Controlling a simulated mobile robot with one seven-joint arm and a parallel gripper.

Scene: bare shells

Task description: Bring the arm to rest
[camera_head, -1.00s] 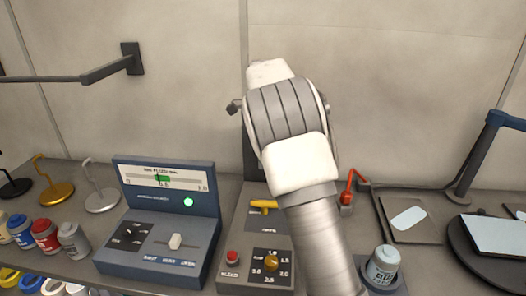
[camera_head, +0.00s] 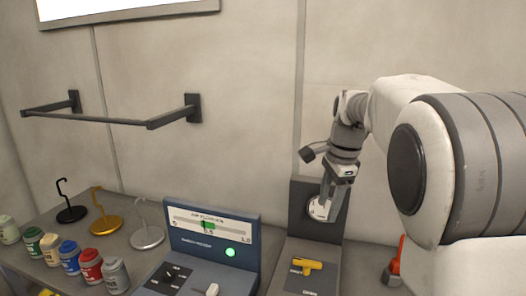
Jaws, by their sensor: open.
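My arm (camera_head: 400,130) reaches in from the right and fills much of that side of the head view. My gripper (camera_head: 322,208) hangs fingers down in front of the upright dark panel at the back of the bench. A round pale disc or dial on that panel shows at the fingers; I cannot tell whether they touch it. The jaws are open, and no held object shows between them. The lower part of the panel box, with a yellow handle (camera_head: 306,266), shows below the gripper.
Several paint jars (camera_head: 90,266) and three hook stands (camera_head: 104,224) are further left. A dark wall rail (camera_head: 100,120) juts out above them. A red part (camera_head: 396,256) shows beside my arm.

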